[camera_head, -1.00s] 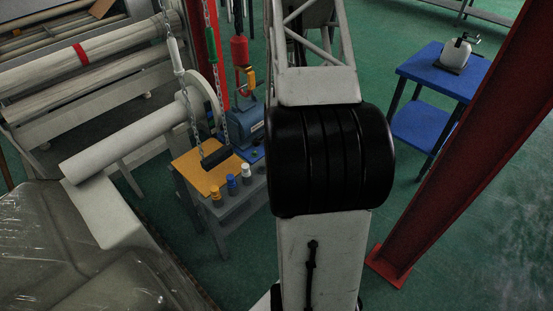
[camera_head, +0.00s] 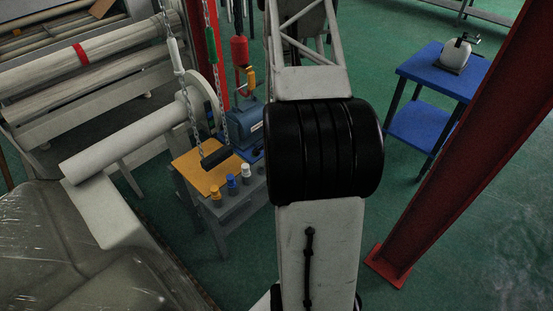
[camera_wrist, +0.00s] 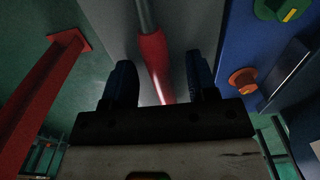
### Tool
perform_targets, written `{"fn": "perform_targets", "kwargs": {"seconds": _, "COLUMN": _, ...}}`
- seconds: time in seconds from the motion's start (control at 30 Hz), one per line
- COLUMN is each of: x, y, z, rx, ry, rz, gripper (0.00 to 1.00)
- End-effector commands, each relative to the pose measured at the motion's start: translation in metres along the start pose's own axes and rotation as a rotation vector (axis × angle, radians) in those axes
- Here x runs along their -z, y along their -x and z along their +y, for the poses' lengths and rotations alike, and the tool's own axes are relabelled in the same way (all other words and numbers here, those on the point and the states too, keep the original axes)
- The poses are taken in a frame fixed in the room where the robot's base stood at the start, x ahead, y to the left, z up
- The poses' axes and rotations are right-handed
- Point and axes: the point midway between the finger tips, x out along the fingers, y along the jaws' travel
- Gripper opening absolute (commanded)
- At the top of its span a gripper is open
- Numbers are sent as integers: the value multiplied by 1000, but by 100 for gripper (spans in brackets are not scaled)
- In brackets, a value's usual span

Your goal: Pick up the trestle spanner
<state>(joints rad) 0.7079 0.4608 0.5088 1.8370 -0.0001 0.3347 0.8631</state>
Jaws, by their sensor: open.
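In the wrist view, a grey metal rod with a red grip, which looks like the trestle spanner (camera_wrist: 153,52), lies in front of a grey surface. My gripper (camera_wrist: 160,78) is open, with one dark finger on each side of the red grip. The lower end of the grip reaches down between the fingers. I see no contact between the fingers and the grip, and its lowest part is hidden by the gripper body. In the head view, the spanner and my gripper are not visible; my arm blocks the middle.
A blue panel (camera_wrist: 232,45) with a green knob (camera_wrist: 281,9) and an orange knob (camera_wrist: 243,80) is close on the right in the wrist view. A red post (camera_head: 455,150) and a blue table (camera_head: 437,75) stand right in the head view. Chains hang over a workbench (camera_head: 203,168).

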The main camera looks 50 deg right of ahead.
Motion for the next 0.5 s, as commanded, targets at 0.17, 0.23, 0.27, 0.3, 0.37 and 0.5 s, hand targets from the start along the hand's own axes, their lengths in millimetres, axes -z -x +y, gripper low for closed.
{"fn": "perform_targets", "kwargs": {"seconds": 0.17, "x": 0, "y": 0, "z": 0, "rx": 0, "ry": 0, "rz": 0, "gripper": 53}}
{"fn": "perform_targets", "kwargs": {"seconds": 0.23, "x": 0, "y": 0, "z": 0, "rx": 0, "ry": 0, "rz": 0, "gripper": 53}}
{"fn": "perform_targets", "kwargs": {"seconds": 0.27, "x": 0, "y": 0, "z": 0, "rx": 0, "ry": 0, "rz": 0, "gripper": 53}}
{"fn": "perform_targets", "kwargs": {"seconds": 0.3, "x": 0, "y": 0, "z": 0, "rx": 0, "ry": 0, "rz": 0, "gripper": 53}}
{"fn": "perform_targets", "kwargs": {"seconds": 0.37, "x": 0, "y": 0, "z": 0, "rx": 0, "ry": 0, "rz": 0, "gripper": 53}}
{"fn": "perform_targets", "kwargs": {"seconds": 0.5, "x": 0, "y": 0, "z": 0, "rx": 0, "ry": 0, "rz": 0, "gripper": 33}}
